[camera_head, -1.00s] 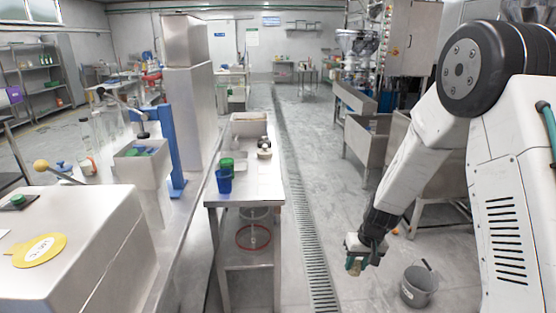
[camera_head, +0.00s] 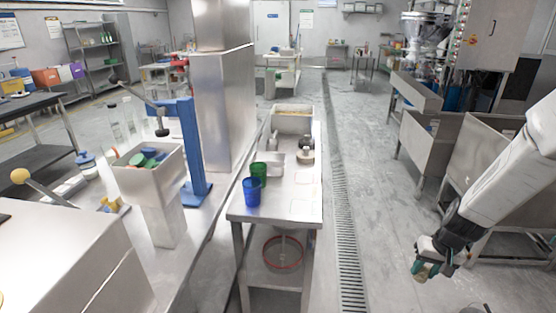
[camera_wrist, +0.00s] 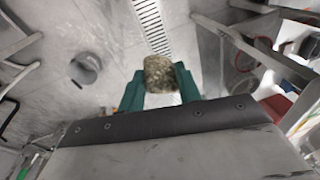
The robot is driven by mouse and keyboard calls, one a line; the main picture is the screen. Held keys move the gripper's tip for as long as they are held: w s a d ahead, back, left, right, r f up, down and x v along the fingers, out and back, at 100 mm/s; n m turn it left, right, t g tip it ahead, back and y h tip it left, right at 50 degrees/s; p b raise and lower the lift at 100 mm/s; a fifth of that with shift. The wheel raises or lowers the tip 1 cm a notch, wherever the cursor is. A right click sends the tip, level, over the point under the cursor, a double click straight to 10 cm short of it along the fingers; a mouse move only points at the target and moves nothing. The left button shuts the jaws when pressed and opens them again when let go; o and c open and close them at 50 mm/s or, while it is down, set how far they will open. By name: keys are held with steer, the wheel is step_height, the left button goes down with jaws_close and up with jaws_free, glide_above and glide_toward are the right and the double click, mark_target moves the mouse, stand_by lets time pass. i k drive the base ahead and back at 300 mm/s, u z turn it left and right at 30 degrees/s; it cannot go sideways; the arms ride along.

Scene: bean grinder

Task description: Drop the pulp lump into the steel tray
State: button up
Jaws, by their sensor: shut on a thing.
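My gripper (camera_head: 426,270) hangs over the floor at the right in the head view, to the right of the narrow steel table. In the wrist view my gripper (camera_wrist: 159,84) has its green fingers shut on the pulp lump (camera_wrist: 159,72), a rough brownish-green block. The lump sticks out past the fingertips, and only a small part of it shows in the head view. A deep steel tray (camera_head: 292,122) stands at the far end of the table. A smaller, shallow steel container (camera_head: 272,163) sits nearer; I cannot tell for certain which is the steel tray.
The steel table (camera_head: 278,207) also holds a blue cup (camera_head: 252,192), a green cup (camera_head: 258,173) and a small dark-topped device (camera_head: 306,148). A floor drain (camera_head: 345,220) runs beside it. A grey bucket (camera_wrist: 86,68) stands on the floor. Steel sinks (camera_head: 430,145) are at the right.

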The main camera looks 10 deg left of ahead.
mark_target(269, 173)
steer(key=u, duration=0.8)
